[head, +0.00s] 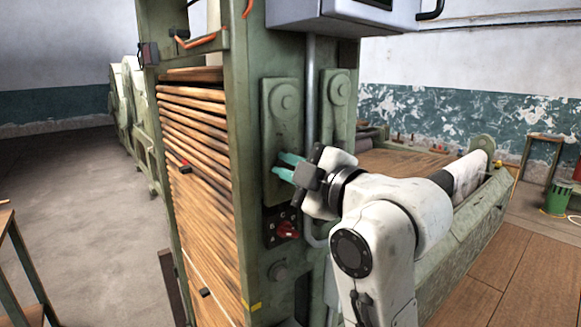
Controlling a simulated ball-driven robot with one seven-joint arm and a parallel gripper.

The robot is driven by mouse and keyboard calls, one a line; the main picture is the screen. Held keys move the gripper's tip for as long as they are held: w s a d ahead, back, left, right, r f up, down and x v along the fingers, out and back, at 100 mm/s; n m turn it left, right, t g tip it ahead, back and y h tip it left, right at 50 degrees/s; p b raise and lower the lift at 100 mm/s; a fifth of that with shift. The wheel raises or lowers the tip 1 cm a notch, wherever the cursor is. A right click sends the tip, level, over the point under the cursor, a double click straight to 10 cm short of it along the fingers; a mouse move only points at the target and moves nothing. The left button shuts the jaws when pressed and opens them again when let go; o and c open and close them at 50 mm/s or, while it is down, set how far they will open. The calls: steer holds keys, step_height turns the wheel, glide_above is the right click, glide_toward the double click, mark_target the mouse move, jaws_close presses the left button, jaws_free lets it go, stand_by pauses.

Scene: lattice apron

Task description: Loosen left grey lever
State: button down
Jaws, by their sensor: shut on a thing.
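Two upright grey-green lever pieces, each with a round boss near its top, sit on the front of the green machine post. The left grey lever (279,115) is nearer the slatted stack, and the right one (338,95) is beyond a vertical pipe. My gripper (285,166) has teal fingers and reaches in from the right to the lower part of the left lever. It is shut there on the left lever. The fingers and wrist hide the exact place of contact.
A red rotary switch (287,229) sits on a dark plate just below my gripper. A grey control box (342,15) overhangs above. The vertical pipe (311,90) runs close to my wrist. Wooden slats (198,150) fill the left side; open floor lies further left.

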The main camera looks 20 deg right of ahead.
steer(key=shift+w, duration=0.15)
steer(key=c, duration=1.3)
jaws_free()
steer(key=shift+o, duration=0.8)
steer(key=shift+d, duration=0.1)
steer(key=b+v, duration=0.5)
steer(key=v, duration=0.3)
steer(key=shift+s+f, duration=0.25)
steer(key=shift+s, duration=0.05)
steer(key=b+v, duration=0.2)
steer(key=b, duration=0.5)
steer(key=shift+s+r, duration=0.2)
steer(key=shift+r, duration=0.05)
